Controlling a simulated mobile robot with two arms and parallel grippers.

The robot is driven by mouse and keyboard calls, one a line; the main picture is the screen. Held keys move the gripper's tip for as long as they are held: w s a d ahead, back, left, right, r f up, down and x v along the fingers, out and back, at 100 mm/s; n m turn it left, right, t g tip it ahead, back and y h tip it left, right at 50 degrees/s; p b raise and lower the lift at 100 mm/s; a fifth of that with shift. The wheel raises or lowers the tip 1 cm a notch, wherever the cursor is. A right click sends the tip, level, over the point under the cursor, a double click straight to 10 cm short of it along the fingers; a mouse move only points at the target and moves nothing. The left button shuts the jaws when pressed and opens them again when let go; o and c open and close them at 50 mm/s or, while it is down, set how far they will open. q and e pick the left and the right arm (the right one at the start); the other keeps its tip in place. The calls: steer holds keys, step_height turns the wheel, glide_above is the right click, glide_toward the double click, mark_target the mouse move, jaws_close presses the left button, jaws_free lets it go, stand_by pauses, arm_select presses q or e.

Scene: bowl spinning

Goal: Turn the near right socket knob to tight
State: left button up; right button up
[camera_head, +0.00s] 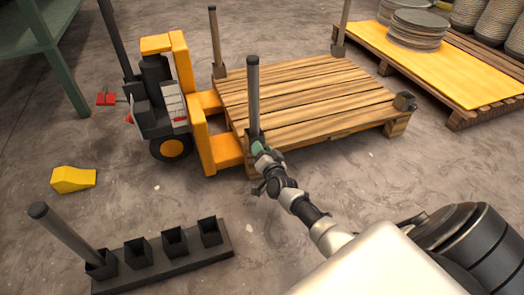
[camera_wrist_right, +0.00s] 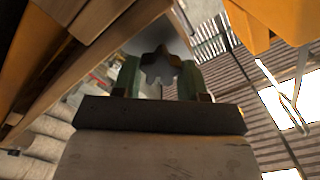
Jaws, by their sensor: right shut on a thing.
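My right gripper (camera_head: 262,152) is at the pallet's near corner beside the forklift, at the foot of a dark upright post (camera_head: 253,95). In the right wrist view, my right gripper (camera_wrist_right: 158,85) has its green-sided fingers shut on a dark, star-shaped knob (camera_wrist_right: 159,66). The socket behind the knob is mostly hidden by the gripper. At the picture's right, the pallet's other near corner has a dark socket (camera_head: 404,101) with no post in it. My left gripper is out of view.
The wooden pallet (camera_head: 310,95) has posts at its far corners too. An orange forklift (camera_head: 168,100) stands at its left. A rack of square holders (camera_head: 165,262) with one leaning post and a yellow wedge (camera_head: 73,179) are on the floor. A yellow-topped pallet (camera_head: 440,60) carries stacked discs.

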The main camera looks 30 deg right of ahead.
steer(key=m+b, duration=0.1)
steer(key=m, duration=0.3)
steer(key=m+b, duration=0.1)
steer(key=m, duration=0.3)
steer(key=m+b, duration=0.1)
steer(key=m, duration=0.3)
steer(key=shift+d+f, duration=0.1)
steer(key=shift+f, duration=0.25)
steer(key=o, duration=0.9)
steer(key=shift+s, duration=0.1)
steer(key=p+v, duration=0.5)
steer(key=v, duration=0.5)
steer(key=shift+s, duration=0.4)
steer(key=shift+r, duration=0.1)
